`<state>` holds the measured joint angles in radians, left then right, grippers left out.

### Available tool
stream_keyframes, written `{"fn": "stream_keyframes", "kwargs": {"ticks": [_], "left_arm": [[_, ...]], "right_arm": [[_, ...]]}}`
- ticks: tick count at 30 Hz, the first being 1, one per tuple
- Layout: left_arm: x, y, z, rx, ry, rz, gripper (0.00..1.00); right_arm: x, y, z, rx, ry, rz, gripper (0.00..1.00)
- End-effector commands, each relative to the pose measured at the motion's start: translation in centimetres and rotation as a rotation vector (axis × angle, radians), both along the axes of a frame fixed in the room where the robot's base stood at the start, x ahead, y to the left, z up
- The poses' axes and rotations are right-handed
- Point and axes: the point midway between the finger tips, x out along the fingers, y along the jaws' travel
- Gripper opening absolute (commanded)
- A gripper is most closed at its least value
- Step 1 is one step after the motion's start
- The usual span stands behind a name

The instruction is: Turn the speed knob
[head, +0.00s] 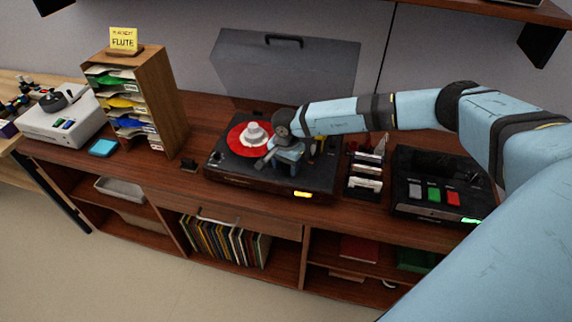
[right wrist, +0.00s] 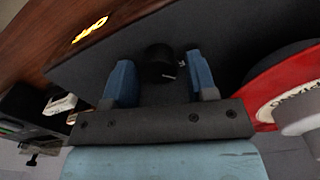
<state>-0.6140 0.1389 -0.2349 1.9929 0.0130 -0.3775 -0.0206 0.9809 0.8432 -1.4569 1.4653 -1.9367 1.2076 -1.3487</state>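The speed knob (right wrist: 160,64) is a small black cylinder with a light pointer mark, on the dark top of the turntable (head: 228,170). It shows in the right wrist view; in the head view my gripper seems to hide it. My right gripper (head: 287,162) is low over the right part of the turntable. In the right wrist view its two blue fingers (right wrist: 160,75) are open, one on each side of the knob, with a visible gap on both sides. My left gripper is not in view.
A red record (head: 237,144) with a pale centre piece lies close to the gripper. A lit orange display (head: 303,195) is on the turntable's front. A rack (head: 365,170) and a black device with coloured buttons (head: 437,207) stand right. A wooden sorter (head: 160,90) stands left.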

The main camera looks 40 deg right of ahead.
Motion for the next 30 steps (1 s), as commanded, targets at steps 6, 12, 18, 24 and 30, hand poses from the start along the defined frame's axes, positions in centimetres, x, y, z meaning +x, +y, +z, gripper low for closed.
{"fn": "stream_keyframes", "kwargs": {"ticks": [6, 12, 18, 24, 30], "left_arm": [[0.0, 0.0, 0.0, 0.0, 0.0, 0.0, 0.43], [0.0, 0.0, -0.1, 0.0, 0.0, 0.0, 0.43], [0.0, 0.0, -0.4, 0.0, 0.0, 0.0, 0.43], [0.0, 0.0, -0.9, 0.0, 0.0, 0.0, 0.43], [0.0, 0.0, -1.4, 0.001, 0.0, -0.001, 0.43]], "right_arm": [[0.0, 0.0, 0.0, 0.0, 0.0, 0.0, 0.09], [0.0, 0.0, 0.0, 0.0, 0.0, -0.013, 0.09], [0.0, 0.0, -0.1, 0.0, 0.0, -0.083, 0.09], [-0.1, -0.1, -0.1, 0.0, 0.001, -0.224, 0.09], [-0.2, 0.0, -0.1, 0.001, 0.0, -0.397, 0.09]]}}
